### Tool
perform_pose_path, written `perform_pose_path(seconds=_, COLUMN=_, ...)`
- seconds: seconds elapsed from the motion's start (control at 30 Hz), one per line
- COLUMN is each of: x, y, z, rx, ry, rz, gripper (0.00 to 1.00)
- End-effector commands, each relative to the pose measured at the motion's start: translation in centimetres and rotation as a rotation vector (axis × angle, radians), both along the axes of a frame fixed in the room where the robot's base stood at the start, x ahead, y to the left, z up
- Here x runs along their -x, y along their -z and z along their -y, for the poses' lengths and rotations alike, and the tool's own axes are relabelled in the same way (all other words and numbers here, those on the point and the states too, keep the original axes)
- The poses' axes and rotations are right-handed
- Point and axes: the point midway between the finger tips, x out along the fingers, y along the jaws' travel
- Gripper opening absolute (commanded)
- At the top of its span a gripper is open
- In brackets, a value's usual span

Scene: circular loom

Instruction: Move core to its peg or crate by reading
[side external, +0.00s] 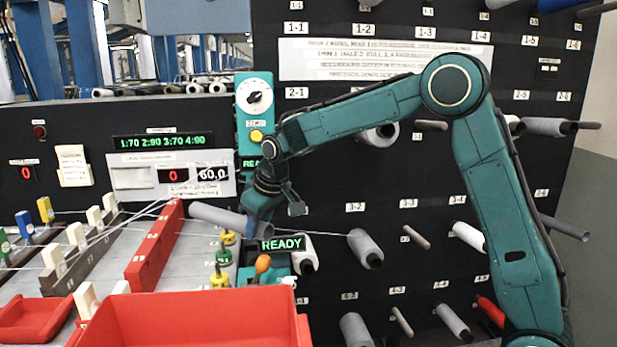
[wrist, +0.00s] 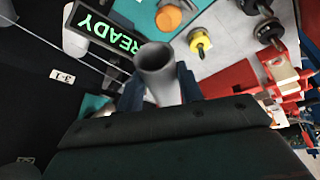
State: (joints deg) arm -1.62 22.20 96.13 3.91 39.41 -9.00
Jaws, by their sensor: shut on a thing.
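My gripper (side external: 260,208) is shut on a grey hollow core (side external: 212,215). The core lies nearly level in the side external view, its free end pointing left above the grey table. In the wrist view the core (wrist: 158,78) stands between my two blue fingers, its open round end towards the camera. A black peg board (side external: 450,150) carries labelled pegs, some bare, such as peg 3-3 (side external: 416,236), and others holding grey or white cores. A red crate (side external: 200,318) stands at the front. A small display (side external: 191,175) reads 0 and 60.0.
A green READY sign (side external: 282,244) stands just below my gripper, beside an orange knob (side external: 263,264). A long red bar (side external: 154,246) and thin yarns cross the table. A teal dial unit (side external: 254,98) stands behind my wrist.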

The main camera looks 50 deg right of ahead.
Motion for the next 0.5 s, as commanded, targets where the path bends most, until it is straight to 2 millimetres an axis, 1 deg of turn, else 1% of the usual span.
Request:
perform_pose_path(seconds=0.03, x=0.7, y=-0.7, z=0.0, rx=0.021, ry=-0.029, rz=0.002, gripper=0.00)
perform_pose_path(seconds=0.17, x=2.9, y=-2.3, z=0.5, rx=0.087, ry=-0.116, rz=0.003, gripper=0.00)
perform_pose_path(seconds=0.27, x=4.7, y=-3.4, z=1.7, rx=0.140, ry=-0.155, rz=0.007, gripper=0.00)
perform_pose_path(seconds=0.37, x=6.8, y=-4.2, z=3.8, rx=0.190, ry=-0.152, rz=0.008, gripper=0.00)
perform_pose_path(seconds=0.5, x=9.9, y=-5.2, z=7.5, rx=0.254, ry=-0.083, rz=0.000, gripper=0.00)
